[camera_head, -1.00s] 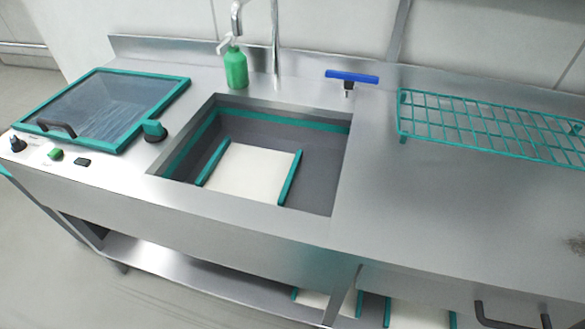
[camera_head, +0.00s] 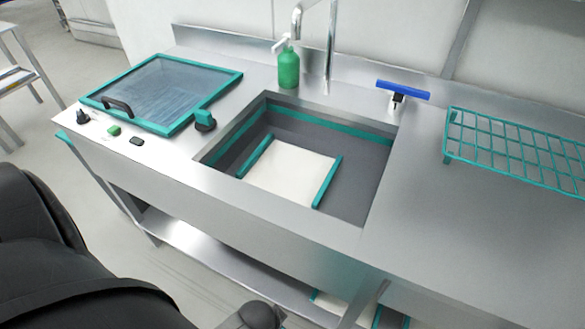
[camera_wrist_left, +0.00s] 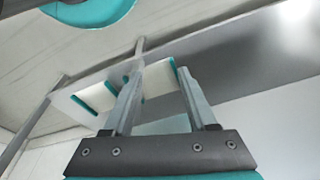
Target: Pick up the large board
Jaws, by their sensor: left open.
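A white board with teal strips on two sides (camera_head: 288,172) lies in the sink basin in the head view. Parts of more white, teal-edged boards (camera_head: 338,304) show on the lower shelf at the bottom of that view, mostly cut off. In the left wrist view, a white board with teal strips (camera_wrist_left: 100,93) lies beyond my left gripper (camera_wrist_left: 159,72). A second white, teal-edged piece (camera_wrist_left: 158,84) shows between the fingers, partly hidden. I cannot tell which board is the large one. My left gripper is open and holds nothing. My right gripper is not in view.
The counter between sink and rack is clear. The counter's front edge overhangs the lower shelf (camera_head: 215,250).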

